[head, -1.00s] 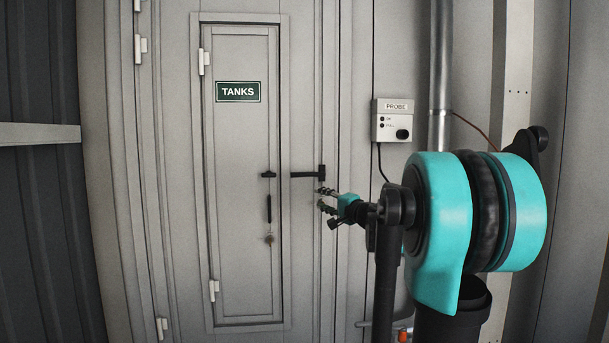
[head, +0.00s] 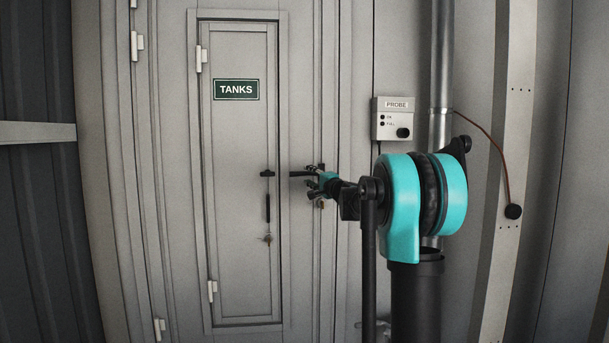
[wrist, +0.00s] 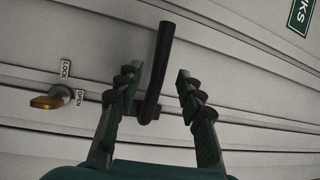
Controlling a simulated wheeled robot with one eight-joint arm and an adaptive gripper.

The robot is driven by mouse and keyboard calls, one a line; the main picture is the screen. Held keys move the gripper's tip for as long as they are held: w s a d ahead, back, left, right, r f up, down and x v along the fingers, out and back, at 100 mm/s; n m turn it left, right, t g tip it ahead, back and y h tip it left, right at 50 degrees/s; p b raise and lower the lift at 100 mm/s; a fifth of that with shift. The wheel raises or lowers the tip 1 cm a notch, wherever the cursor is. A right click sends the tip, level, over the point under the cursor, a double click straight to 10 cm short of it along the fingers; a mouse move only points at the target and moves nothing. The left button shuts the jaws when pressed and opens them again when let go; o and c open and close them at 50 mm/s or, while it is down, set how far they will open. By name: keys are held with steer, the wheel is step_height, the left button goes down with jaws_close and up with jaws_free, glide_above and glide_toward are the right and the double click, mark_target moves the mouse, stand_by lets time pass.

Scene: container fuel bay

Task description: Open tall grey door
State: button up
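A tall grey door (head: 310,110) with white hinges at its left frames a narrower grey door panel (head: 238,150), which has its own hinges and a green TANKS sign. Both look shut. A black lever handle (head: 299,173) points left from the tall door's right side and is partly hidden by my gripper (head: 314,184). In the wrist view, my gripper (wrist: 169,92) is open, with its fingers on either side of the lever (wrist: 157,70). Contact is not clear. A brass knob (wrist: 55,101) with LOCK and OPEN labels sits beside the lever.
The narrow panel has a black latch (head: 267,174), a vertical pull (head: 268,208) and a keyed lock (head: 267,238). A PROBE box (head: 392,119) and a metal pipe (head: 441,60) are on the wall at right. A dark corrugated wall (head: 35,220) stands at left.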

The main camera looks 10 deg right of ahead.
mark_target(306, 174)
steer(key=shift+x, duration=2.1)
jaws_close()
